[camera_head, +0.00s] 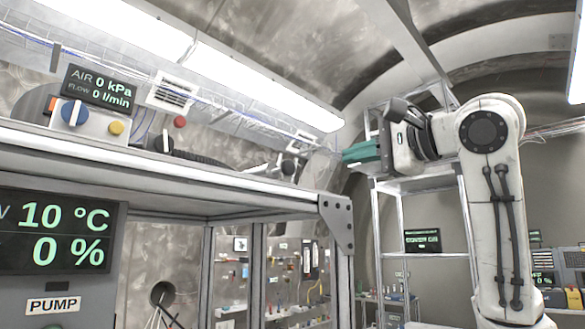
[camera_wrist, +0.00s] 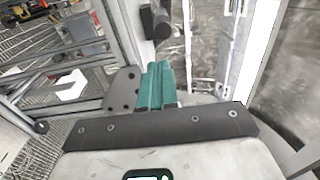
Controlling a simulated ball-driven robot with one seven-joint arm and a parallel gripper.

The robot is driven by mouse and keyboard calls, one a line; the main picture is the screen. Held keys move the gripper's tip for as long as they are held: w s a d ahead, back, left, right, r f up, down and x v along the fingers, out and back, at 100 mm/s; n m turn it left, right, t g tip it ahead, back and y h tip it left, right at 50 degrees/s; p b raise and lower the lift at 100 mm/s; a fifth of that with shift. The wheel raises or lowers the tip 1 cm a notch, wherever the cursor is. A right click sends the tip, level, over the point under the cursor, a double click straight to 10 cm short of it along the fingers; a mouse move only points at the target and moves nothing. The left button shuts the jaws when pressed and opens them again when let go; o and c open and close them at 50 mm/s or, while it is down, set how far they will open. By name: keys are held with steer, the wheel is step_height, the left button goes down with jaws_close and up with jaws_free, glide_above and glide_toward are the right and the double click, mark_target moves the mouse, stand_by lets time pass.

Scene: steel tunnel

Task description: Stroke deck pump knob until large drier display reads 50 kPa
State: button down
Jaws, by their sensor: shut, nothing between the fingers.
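My gripper (camera_head: 361,153) has teal fingers and points left, high on the right of the head view, beyond the shelf's corner. Its fingers are together and empty, also in the wrist view (camera_wrist: 157,84). A large dark display (camera_head: 52,232) at left reads 10 °C and 0 %; its left edge is cut off. A PUMP label (camera_head: 53,305) is below it. A smaller display (camera_head: 99,88) on the deck reads AIR 0 kPa, FLOW 0 l/min. A dark knob-like part (camera_head: 164,142) stands on the deck, well left of my gripper. I cannot tell which part is the pump knob.
A blue dial (camera_head: 74,113), yellow button (camera_head: 116,127) and red button (camera_head: 180,121) are near the small display. The deck's metal corner plate (camera_head: 338,222) is below left of my gripper. A dark cylinder (camera_wrist: 156,22) is close ahead in the wrist view.

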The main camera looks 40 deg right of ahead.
steer(key=shift+a+r, duration=0.1)
steer(key=shift+r, duration=0.2)
steer(key=p, duration=0.5)
glide_toward(290, 167)
steer(key=w, duration=0.5)
steer(key=shift+w+r, duration=0.15)
steer(key=shift+w, duration=0.75)
